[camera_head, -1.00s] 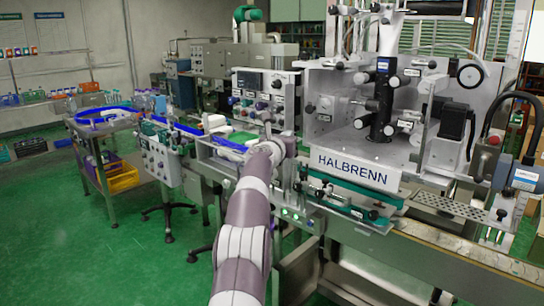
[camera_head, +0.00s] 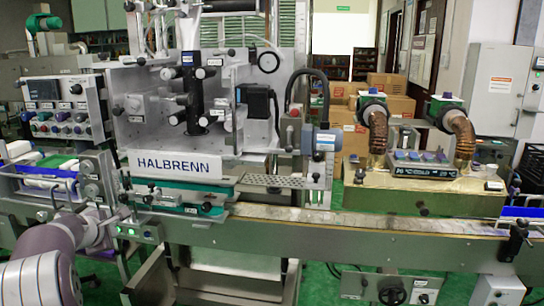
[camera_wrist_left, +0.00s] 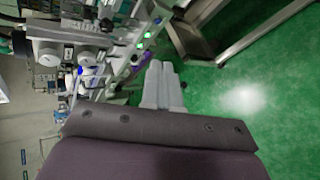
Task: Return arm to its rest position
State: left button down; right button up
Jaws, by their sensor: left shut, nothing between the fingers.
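My left arm comes in at the lower left of the head view, with purple and white links. My left gripper (camera_head: 106,228) is small there, in front of the labelling machine's front rail. In the left wrist view the two pale grey fingers (camera_wrist_left: 165,84) lie side by side, shut and empty. They point past the machine's edge over the green floor, with nothing touching them that I can see. The machine (camera_head: 178,166), marked HALBRENN, stands just beyond the gripper. My right gripper is not in view.
A conveyor rail (camera_head: 330,225) runs to the right along the machine. Lit green buttons (camera_head: 128,231) are close to the gripper. Open green floor (camera_wrist_left: 250,105) lies beneath the fingers.

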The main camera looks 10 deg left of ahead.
pick_arm(q)
jog(key=s+d+f+m+g+h, duration=0.1)
jog(key=s+d+f+m+g, duration=0.1)
jog(key=s+d+f+m, duration=0.3)
jog(key=s+d+f+m+g+h, duration=0.1)
jog(key=s+d+f+m+g, duration=0.2)
jog(key=d, duration=0.5)
jog(key=s+d+f+m+g+h, duration=0.1)
jog(key=s+d+f+m, duration=0.3)
jog(key=d+m, duration=0.2)
jog(key=s+d+f+m+g, duration=0.2)
jog(key=s+d+m, duration=0.35)
jog(key=s, duration=0.25)
jog(key=s+d+f+m+g, duration=0.2)
jog(key=s+d+m, duration=0.2)
jog(key=s+d, duration=0.4)
notch_tip(320, 180, up, 15)
jog(key=d+m+p, duration=0.1)
jog(key=p, duration=1.3)
jog(key=shift+s+d+r+t, duration=0.15)
jog(key=shift+d+t, duration=0.1)
jog(key=shift+t, duration=0.15)
